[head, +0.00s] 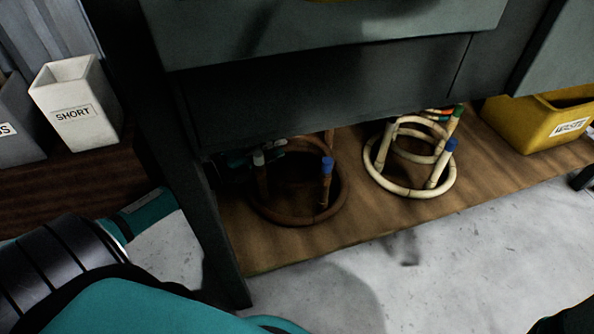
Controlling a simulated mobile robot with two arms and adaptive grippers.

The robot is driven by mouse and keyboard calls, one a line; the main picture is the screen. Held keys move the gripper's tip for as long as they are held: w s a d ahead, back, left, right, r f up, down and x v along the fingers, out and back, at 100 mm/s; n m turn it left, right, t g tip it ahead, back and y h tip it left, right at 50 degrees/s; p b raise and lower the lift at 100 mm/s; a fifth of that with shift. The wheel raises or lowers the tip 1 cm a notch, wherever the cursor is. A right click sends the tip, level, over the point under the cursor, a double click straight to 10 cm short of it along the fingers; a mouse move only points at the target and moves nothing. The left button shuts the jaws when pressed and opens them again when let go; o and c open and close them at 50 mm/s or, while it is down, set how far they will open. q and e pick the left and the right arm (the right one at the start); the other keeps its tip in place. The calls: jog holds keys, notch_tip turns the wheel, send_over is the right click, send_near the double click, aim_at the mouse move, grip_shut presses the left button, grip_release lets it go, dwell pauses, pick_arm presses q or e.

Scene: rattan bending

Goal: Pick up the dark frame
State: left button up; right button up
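The dark frame (292,215) stands on the low wooden shelf under the bench, a brown rattan ring with upright posts. One front post has a blue cap (327,165) and another a pale cap (258,157). Its back part is in deep shadow. My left gripper (244,160) seems to be the dark and teal shape at the frame's left rear, partly hidden by the bench leg. Its fingers cannot be made out, nor whether it touches the frame. My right gripper is not in view.
A pale rattan frame (407,191) stands to the right on the same shelf (370,222). A yellow waste bin (522,126) is farther right. The dark bench leg (213,225) rises at the left. A white bin marked SHORT (77,118) stands at the far left.

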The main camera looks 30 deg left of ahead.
pick_arm(q)
grip_shut()
jog(key=shift+r, duration=0.1)
